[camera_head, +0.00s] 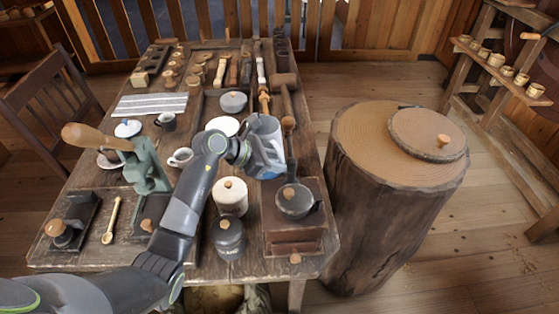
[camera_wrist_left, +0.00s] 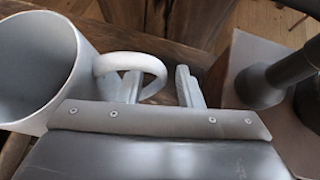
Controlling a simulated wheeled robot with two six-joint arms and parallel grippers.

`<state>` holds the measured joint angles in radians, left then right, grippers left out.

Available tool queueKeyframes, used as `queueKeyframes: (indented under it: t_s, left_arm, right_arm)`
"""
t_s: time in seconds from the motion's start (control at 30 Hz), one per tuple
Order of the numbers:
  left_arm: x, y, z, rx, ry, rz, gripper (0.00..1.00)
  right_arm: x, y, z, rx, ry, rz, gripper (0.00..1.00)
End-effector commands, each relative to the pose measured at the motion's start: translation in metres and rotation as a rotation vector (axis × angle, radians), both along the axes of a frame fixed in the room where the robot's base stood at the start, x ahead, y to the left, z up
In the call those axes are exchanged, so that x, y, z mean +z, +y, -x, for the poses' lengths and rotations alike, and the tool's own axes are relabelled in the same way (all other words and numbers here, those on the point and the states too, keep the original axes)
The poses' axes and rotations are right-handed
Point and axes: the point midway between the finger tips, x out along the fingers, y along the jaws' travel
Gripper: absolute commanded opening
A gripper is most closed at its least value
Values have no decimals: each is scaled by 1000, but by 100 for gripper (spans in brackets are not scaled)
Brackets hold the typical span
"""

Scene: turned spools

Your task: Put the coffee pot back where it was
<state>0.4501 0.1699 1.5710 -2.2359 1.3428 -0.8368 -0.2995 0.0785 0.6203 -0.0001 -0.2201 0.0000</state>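A pale grey, open-topped pot with a loop handle (camera_head: 266,126), apparently the coffee pot, stands upright near the right side of the table. In the left wrist view the pot (camera_wrist_left: 40,65) fills the left side, and its inside looks empty. My left gripper (camera_head: 268,162) is at the handle, on the near side of the pot, and hides part of it. In the wrist view the left gripper's fingers (camera_wrist_left: 158,88) are apart, one within the loop and one beyond its outer side. A gap shows between the handle and the outer finger. My right gripper is not in view.
A wooden box with a dark knobbed top (camera_head: 295,202), a cream lidded jar (camera_head: 230,196) and a dark canister (camera_head: 228,238) stand close in front. Wooden tools crowd the back. A stump (camera_head: 365,200) with a round knobbed slab (camera_head: 428,136) stands right of the table.

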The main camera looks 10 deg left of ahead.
Motion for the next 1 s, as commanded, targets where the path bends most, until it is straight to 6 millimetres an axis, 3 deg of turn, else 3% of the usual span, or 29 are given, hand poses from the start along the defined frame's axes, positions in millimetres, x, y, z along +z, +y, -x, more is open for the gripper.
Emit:
queueKeyframes:
  t_s: [0.2, 0.5, 1.0]
  left_arm:
    - [29, 29, 18, 1, -1, -5, 32]
    - [59, 68, 43, 0, 0, -3, 32]
    - [65, 78, 50, 0, 1, -1, 32]
  right_arm:
    - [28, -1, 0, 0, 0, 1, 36]
    - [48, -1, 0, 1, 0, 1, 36]
    - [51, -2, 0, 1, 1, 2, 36]
